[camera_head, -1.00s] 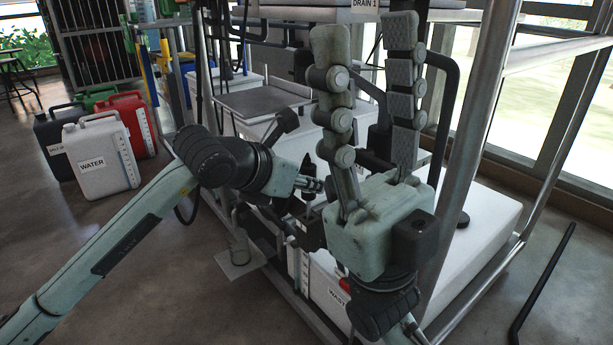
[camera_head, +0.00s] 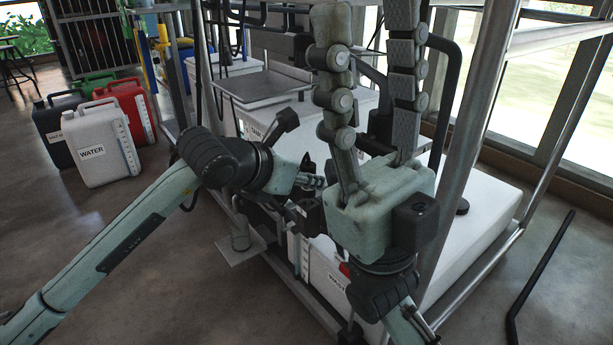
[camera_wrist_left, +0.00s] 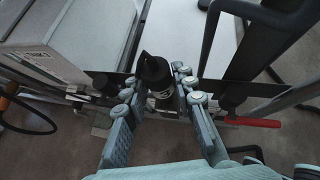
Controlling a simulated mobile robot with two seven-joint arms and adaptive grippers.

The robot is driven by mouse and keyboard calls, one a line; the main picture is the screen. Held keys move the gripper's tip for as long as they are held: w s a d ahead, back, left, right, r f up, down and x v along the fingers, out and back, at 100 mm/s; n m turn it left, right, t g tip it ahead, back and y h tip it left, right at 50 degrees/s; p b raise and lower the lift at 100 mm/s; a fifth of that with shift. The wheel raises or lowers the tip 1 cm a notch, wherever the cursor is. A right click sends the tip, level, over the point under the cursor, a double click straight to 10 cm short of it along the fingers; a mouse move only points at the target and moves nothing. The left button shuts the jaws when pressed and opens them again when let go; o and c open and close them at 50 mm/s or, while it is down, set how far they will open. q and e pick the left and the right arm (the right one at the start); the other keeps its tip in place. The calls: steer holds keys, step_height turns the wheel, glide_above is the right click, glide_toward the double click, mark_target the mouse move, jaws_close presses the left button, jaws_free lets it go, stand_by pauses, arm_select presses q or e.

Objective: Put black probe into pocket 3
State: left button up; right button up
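The black probe (camera_wrist_left: 154,72), with a pointed top and a pale mark lower down, stands between the fingers of my left gripper (camera_wrist_left: 158,84) in the left wrist view. The fingers flank it on both sides, and a narrow gap seems to show at the right; no firm grip is visible. In the head view my left gripper (camera_head: 312,182) is at the near side of the frame rig, with dark parts around its tips. My right gripper (camera_head: 370,75) points upward, wide open and empty. I cannot make out pocket 3 or any pocket numbers.
A metal post (camera_head: 468,150) stands close beside my right gripper. Canisters (camera_head: 100,148) stand on the floor at left; floor between is clear.

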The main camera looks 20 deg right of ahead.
arm_select(q)
steer(key=o, duration=0.3)
steer(key=shift+o, duration=0.2)
steer(key=shift+s+a+r+p, duration=0.15)
steer(key=shift+r+p, duration=0.15)
steer(key=shift+r, duration=0.15)
steer(key=r+p, duration=0.1)
steer(key=s+a+r, duration=0.1)
steer(key=r, duration=0.1)
steer(key=a+r+p, duration=0.1)
steer(key=r, duration=0.1)
steer(key=shift+s+a+r+p, duration=0.15)
steer(key=shift+s+p, duration=0.15)
